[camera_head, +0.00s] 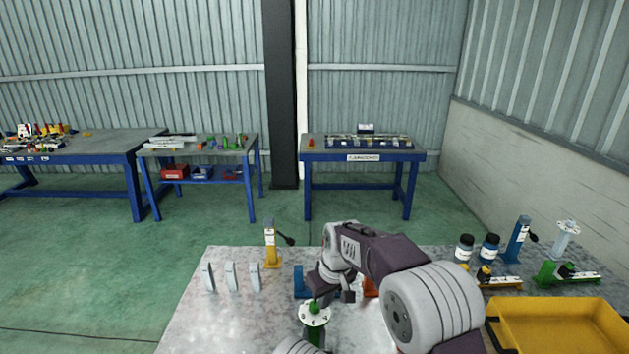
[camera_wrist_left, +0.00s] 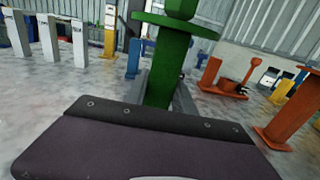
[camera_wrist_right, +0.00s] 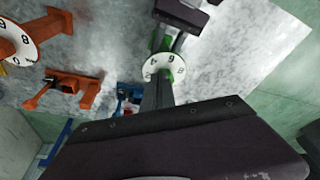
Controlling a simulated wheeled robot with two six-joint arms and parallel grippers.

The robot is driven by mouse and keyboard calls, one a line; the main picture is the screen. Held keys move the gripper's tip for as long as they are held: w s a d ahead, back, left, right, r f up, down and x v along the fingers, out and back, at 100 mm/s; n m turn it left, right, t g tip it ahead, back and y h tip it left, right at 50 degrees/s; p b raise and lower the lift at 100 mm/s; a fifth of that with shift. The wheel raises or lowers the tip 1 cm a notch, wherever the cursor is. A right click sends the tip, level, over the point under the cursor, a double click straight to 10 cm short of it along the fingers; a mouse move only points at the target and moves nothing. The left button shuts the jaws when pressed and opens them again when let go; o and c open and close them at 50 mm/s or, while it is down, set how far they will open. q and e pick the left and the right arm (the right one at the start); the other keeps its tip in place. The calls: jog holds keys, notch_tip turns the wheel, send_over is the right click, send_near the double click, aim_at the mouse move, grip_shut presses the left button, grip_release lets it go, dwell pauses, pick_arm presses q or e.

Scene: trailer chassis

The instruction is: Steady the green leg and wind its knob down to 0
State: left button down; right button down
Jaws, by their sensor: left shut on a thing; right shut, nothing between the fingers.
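The green leg (camera_head: 315,336) stands upright at the front of the grey table. A white numbered dial (camera_head: 305,319) and a green knob (camera_head: 314,308) top it; the dial also shows in the right wrist view (camera_wrist_right: 152,68). My left gripper (camera_wrist_left: 168,98) is shut on the leg's green column (camera_wrist_left: 168,68), below its flange. My right gripper (camera_wrist_right: 158,82) is shut and empty, its tips close over the dial's edge; I cannot tell if they touch. In the head view it (camera_head: 322,298) hangs just above the knob. The dial's reading is unclear.
A yellow leg (camera_head: 271,248) and several pale grey upright pieces (camera_head: 231,276) stand to the left. Orange parts (camera_wrist_right: 72,82) lie near the leg. A yellow bin (camera_head: 560,325), jars (camera_head: 464,248) and a blue leg (camera_head: 519,238) are at right. The table's front left is clear.

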aim_at(315, 307)
jog(key=shift+w+v, duration=0.25)
jog(key=shift+v, duration=0.85)
jog(key=shift+a+r, duration=0.2)
jog(key=f, duration=0.6)
jog(key=shift+s+a, duration=0.1)
jog(key=shift+a, duration=0.25)
jog(key=shift+f, duration=0.15)
jog(key=shift+a, duration=0.1)
jog(key=shift+w+d, duration=0.2)
jog(key=shift+w, duration=0.25)
